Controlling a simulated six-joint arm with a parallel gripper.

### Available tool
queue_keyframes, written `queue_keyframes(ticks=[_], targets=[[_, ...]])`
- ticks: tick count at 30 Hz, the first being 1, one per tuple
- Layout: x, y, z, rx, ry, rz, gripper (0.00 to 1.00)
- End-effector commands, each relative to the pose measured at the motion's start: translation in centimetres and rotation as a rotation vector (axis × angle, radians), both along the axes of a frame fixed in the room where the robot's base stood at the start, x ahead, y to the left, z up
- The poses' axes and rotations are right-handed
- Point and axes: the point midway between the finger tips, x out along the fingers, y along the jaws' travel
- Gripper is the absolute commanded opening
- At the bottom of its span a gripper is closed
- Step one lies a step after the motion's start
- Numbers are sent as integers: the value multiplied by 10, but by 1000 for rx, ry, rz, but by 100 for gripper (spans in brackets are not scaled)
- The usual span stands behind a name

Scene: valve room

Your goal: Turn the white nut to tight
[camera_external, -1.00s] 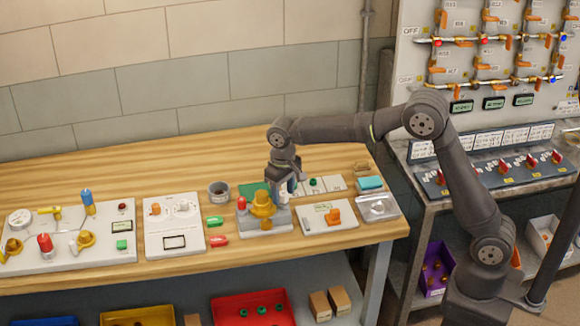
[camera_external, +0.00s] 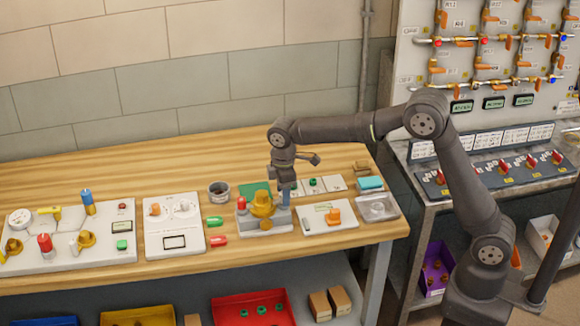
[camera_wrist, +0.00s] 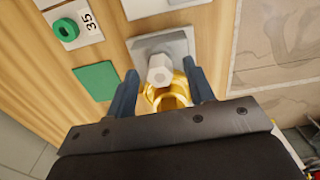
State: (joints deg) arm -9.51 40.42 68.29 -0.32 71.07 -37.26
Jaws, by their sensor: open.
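The white hexagonal nut (camera_wrist: 159,70) sits on the brass valve body (camera_wrist: 168,98), above a grey base plate (camera_wrist: 176,43), in the wrist view. My gripper (camera_wrist: 160,69) is open. One dark finger is on each side of the nut, with visible gaps to it. In the external view my gripper (camera_external: 287,194) points down at the right side of the brass body (camera_external: 262,204). The nut cannot be made out there, and how deep the fingers reach is unclear.
A red knob (camera_external: 241,203) stands left of the brass body. A green square (camera_wrist: 96,81) and a tile with a green ring (camera_wrist: 67,30) lie nearby. A white panel with an orange knob (camera_external: 333,215) is on the right. Bare wood lies behind.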

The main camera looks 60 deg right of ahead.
Motion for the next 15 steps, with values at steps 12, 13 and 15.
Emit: queue_keyframes(ticks=[12, 13, 15], targets=[[0, 0, 78, 1, -3, 37, 49], [1, 0, 84, 1, -5, 37, 49], [0, 1, 98, 1, -5, 37, 49]])
